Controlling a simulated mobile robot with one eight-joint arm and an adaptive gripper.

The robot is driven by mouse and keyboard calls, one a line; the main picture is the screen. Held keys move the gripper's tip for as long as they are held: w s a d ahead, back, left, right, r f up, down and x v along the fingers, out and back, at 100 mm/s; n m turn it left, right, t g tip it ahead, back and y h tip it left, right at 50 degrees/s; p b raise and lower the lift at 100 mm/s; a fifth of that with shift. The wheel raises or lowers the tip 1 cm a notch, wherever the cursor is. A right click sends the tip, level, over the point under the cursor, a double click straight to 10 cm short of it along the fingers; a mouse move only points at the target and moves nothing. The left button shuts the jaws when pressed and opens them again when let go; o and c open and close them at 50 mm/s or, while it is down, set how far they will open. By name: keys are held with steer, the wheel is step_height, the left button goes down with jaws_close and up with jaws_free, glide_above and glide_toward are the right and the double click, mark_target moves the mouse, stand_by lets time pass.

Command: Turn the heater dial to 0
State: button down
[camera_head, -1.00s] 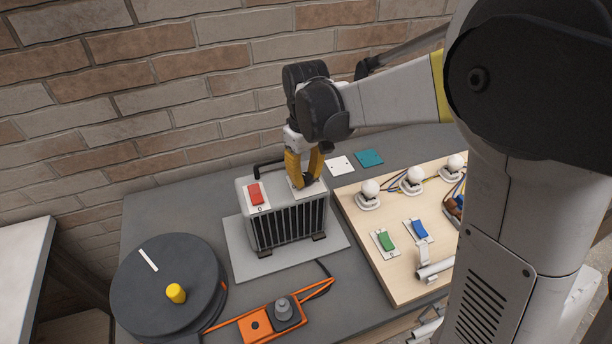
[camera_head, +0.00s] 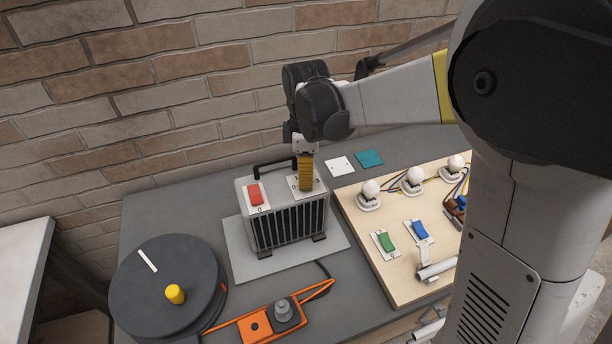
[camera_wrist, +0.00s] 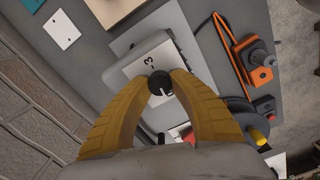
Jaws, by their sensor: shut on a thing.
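The heater (camera_head: 287,220) is a grey box with a black front grille, on a grey plate on the table. On its top are a red switch (camera_head: 255,194) and a white dial plate (camera_head: 317,180) with printed numbers. My gripper (camera_head: 305,187) points down onto the dial plate, its yellow fingers hiding the dial in the head view. In the wrist view my gripper (camera_wrist: 161,92) is shut on the black dial (camera_wrist: 160,83), one finger on each side. A "3" shows on the plate beyond the dial; the other marks are mostly hidden.
A black round reel (camera_head: 165,290) with a yellow knob stands at the left. An orange socket block (camera_head: 262,324) lies in front. A wooden board (camera_head: 385,265) with lamps and green and blue switches is at the right. The heater's black handle (camera_head: 272,166) rises behind the gripper.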

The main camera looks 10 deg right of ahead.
steer(key=shift+n, duration=0.6)
steer(key=c, duration=1.1)
jaws_free()
step_height(320, 180, up, 12)
